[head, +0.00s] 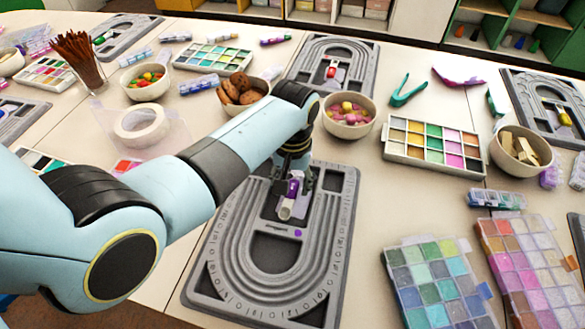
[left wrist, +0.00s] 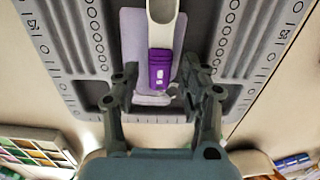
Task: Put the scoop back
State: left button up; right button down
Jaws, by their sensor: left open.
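A scoop (head: 287,209) with a white bowl and a purple handle lies on the near grey bead board (head: 222,262), in its upper middle recess. In the left wrist view its purple handle (left wrist: 160,72) lies over a pale lilac piece (left wrist: 132,40), with the white bowl (left wrist: 163,10) pointing to the top edge. My left gripper (head: 293,182) is over the handle end in the head view. In the left wrist view its fingers (left wrist: 155,82) are apart, one on each side of the handle, with gaps visible. My right gripper is out of view.
A bowl of pink and yellow beads (head: 349,118) and a bead tray (head: 433,147) stand beyond and right. Bead grids (head: 437,285) lie at right. A tape roll (head: 141,124) lies behind my left arm.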

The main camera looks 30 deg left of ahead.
aim_at(292, 187)
pick_arm(q)
notch_tip(292, 187, up, 13)
jog(key=p, duration=0.1)
jog(key=shift+f+p, duration=0.15)
jog(key=shift+p, duration=0.15)
jog(key=shift+f, duration=0.1)
